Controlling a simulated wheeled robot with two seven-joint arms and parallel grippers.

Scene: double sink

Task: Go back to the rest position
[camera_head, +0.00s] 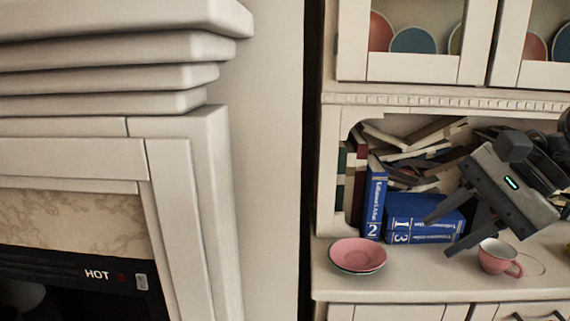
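My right gripper (438,236) comes in from the right edge, in front of the hutch shelf. Its two dark fingers point down and to the left, spread apart with nothing between them. The fingertips appear in front of the blue books, to the left of a pink cup. My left gripper is not in view.
The pink cup (498,262) stands on the hutch counter (400,285); a pink saucer (358,254) lies farther left on it. Blue books (410,215) and a jumbled pile of books (425,145) fill the niche. A mantel (110,55) juts out at left.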

